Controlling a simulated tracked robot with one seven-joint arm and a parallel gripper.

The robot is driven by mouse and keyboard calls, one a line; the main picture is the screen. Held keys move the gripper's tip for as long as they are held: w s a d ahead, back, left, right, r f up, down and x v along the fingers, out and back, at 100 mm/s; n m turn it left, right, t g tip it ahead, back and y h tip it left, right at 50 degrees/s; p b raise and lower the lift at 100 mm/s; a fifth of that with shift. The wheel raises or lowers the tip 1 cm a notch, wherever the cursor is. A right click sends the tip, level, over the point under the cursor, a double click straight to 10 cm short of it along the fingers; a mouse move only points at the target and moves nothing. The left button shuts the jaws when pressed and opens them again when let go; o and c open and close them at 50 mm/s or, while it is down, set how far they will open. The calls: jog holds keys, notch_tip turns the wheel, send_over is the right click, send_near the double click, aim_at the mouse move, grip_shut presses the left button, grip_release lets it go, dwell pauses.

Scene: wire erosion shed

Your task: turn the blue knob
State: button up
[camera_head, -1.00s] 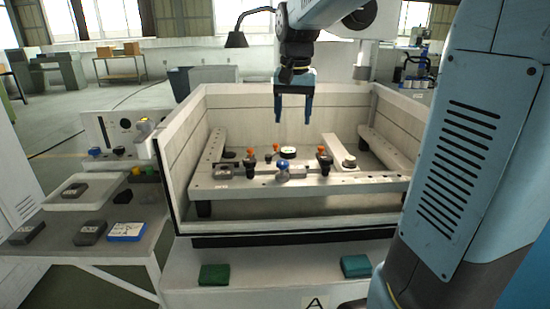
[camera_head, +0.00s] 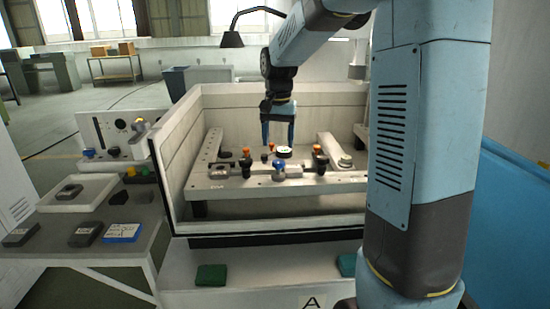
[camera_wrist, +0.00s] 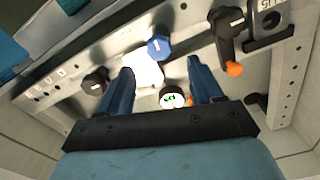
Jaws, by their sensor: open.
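A blue knob (camera_head: 279,168) stands at the front edge of the light fixture frame inside the open white tank. In the wrist view the blue knob (camera_wrist: 158,46) shows on a pale block, a little beyond the fingertips and between their lines. My gripper (camera_head: 278,144) is open and empty, pointing down above the frame, apart from the knob. In the wrist view its two blue fingers (camera_wrist: 160,68) are spread. Another blue knob (camera_head: 89,153) is on the panel at left.
Black clamps with orange tips (camera_head: 246,162) (camera_head: 320,160) flank the knob. A round dial (camera_head: 284,151) sits behind it, between the fingers in the wrist view. The tank walls (camera_head: 172,160) rise around the frame. A side table (camera_head: 150,225) with a tray and blocks stands at left.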

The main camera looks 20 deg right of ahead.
aim_at(278, 161)
jog(key=shift+f, duration=3.15)
jog(key=shift+c, duration=0.2)
jog(key=c, duration=1)
jog(key=shift+n, duration=1.2)
jog(key=shift+c, duration=0.2)
jog(key=o, duration=1.1)
jog(key=shift+r, duration=0.1)
notch_tip(278, 161, up, 14)
jog(key=shift+f, duration=0.2)
